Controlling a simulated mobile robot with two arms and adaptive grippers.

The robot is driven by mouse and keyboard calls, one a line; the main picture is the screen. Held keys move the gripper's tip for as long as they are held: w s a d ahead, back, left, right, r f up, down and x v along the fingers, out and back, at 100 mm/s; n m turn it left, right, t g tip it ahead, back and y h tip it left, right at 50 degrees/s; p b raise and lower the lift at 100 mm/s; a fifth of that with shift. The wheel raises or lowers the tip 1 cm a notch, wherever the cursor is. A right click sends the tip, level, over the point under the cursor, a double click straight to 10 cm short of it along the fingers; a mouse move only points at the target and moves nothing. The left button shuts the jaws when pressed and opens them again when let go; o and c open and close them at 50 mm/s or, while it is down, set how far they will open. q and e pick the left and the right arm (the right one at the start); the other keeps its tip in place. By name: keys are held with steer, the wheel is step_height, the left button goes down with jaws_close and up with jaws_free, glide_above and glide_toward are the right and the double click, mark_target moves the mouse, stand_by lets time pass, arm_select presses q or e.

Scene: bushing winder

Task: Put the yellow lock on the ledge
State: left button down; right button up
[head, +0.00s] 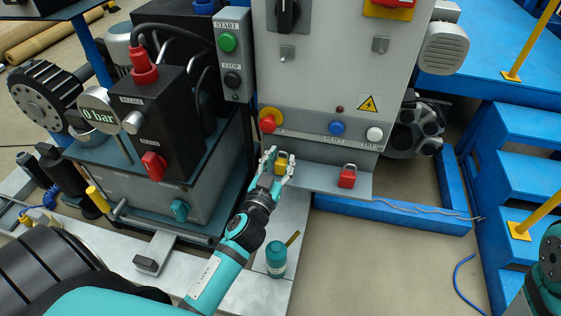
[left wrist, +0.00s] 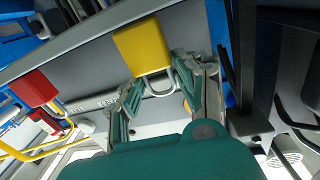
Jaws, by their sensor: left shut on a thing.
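The yellow lock (head: 281,161) is between the fingertips of my left gripper (head: 278,167), at the left end of the grey ledge (head: 320,181) below the cabinet's button row. In the left wrist view the yellow lock (left wrist: 142,47) shows its square body and metal shackle. The shackle lies between the fingers of the left gripper (left wrist: 163,88), which is shut on the lock. The lock's body overlaps the grey ledge in this view; I cannot tell whether it touches. My right gripper is out of view.
A red lock (head: 347,176) stands on the ledge to the right. Red, blue and white buttons (head: 337,128) are above it. The black pump unit (head: 160,120) is close on the left. A teal bottle (head: 276,257) stands below my left arm. Blue steps (head: 535,165) are right.

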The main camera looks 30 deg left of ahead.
arm_select(q)
steer(key=c, duration=1.3)
jaws_free()
steer(key=shift+f, duration=0.15)
steer(key=shift+c, duration=0.2)
steer(key=o, duration=0.5)
steer(key=shift+c, duration=0.2)
